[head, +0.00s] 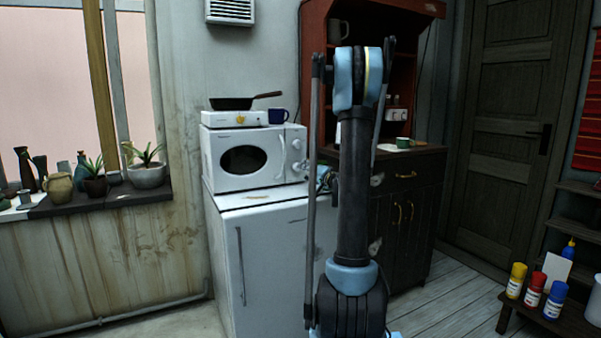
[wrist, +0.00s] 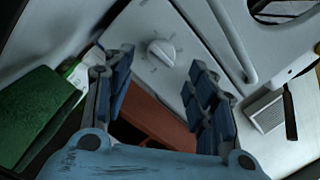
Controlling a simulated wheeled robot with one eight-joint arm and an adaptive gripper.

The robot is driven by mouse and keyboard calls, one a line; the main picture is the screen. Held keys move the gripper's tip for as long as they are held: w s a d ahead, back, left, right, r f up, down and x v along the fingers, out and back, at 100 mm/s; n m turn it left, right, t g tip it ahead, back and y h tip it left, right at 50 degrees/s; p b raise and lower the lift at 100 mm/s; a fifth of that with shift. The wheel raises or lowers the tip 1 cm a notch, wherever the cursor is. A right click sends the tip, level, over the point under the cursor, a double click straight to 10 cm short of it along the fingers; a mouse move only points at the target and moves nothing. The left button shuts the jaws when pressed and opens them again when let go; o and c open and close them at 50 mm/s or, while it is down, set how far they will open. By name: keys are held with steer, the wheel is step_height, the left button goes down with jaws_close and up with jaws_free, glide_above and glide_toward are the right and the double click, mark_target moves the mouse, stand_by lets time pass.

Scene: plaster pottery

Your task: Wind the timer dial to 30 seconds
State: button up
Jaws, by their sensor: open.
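A white microwave (head: 240,155) stands on a white fridge in the head view, with two round dials, an upper dial (head: 296,144) and a lower dial (head: 297,167), on the right of its front. In the wrist view one white dial (wrist: 161,53) shows on a pale panel, with tick marks around it. I cannot read its setting or tell which of the two it is. My gripper (wrist: 160,80) is open and empty, its blue fingers apart below the dial in the picture. In the head view my arm mostly hides the gripper, right of the microwave.
A dark cabinet (head: 408,210) stands to the right. In the wrist view a green cloth-like thing (wrist: 38,110) lies left and a pale handle (wrist: 233,40) runs right of the dial.

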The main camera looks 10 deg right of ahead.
steer(key=shift+x, duration=2.6)
steer(key=c, duration=1.1)
